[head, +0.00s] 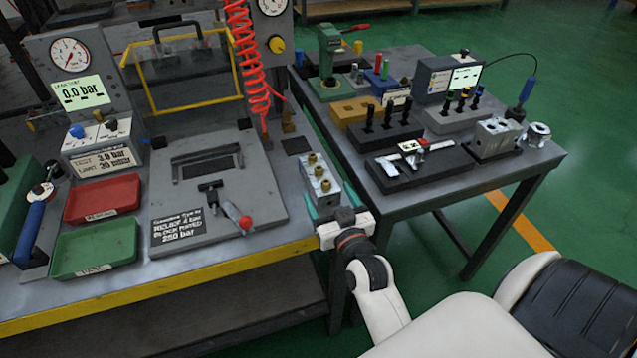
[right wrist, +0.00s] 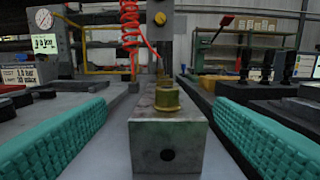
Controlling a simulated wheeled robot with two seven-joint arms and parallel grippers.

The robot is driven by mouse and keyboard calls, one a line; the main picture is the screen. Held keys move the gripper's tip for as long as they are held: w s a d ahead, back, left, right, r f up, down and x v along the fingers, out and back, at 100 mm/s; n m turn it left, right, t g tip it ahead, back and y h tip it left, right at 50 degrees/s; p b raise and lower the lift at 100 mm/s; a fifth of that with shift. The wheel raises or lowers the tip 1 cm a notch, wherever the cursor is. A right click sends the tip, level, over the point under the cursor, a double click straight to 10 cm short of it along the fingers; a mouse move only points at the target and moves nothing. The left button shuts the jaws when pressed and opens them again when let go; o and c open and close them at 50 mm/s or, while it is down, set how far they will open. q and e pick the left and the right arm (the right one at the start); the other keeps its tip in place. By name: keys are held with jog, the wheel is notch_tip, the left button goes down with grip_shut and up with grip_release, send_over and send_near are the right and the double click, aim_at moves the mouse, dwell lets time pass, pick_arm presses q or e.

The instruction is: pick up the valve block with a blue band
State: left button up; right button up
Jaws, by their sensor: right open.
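A grey metal valve block (head: 320,180) with brass fittings on top sits at the right edge of the left bench. It also shows in the right wrist view (right wrist: 168,148), end-on, with a dark round hole in its near face. I see no blue band on its visible faces. My right gripper (head: 328,209) is open at the near end of this block. In the right wrist view its teal pads (right wrist: 160,128) stand on either side of the block, apparently with gaps. A second grey block (head: 495,138) stands on the right table, no blue band visible. My left gripper is not in view.
A grey fixture plate (head: 262,200) with a clamp lies left of the block. A red tray (head: 104,192) and a green tray (head: 95,247) are farther left. A red coiled hose (head: 246,60) hangs behind. The right table (head: 520,165) holds several tools, with a gap between the tables.

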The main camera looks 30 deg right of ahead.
aim_at(322, 178)
jog(key=shift+w+d+f, duration=0.1)
jog(key=shift+w+d, duration=0.1)
jog(key=shift+w, duration=0.2)
jog(key=shift+w+d+f, duration=0.1)
jog(key=shift+w+d, duration=0.05)
jog(key=shift+w, duration=0.25)
jog(key=shift+w+d+f+b, duration=0.15)
jog(key=shift+w+b, duration=0.1)
jog(key=shift+b, duration=0.2)
jog(key=b+x, duration=0.2)
jog(key=x, duration=0.2)
jog(key=shift+f+b, duration=0.35)
jog(key=shift+b, duration=0.05)
jog(key=shift+w+d, duration=0.1)
jog(key=shift+w, duration=0.1)
jog(key=shift+r, duration=0.1)
jog(key=shift+c, duration=0.4)
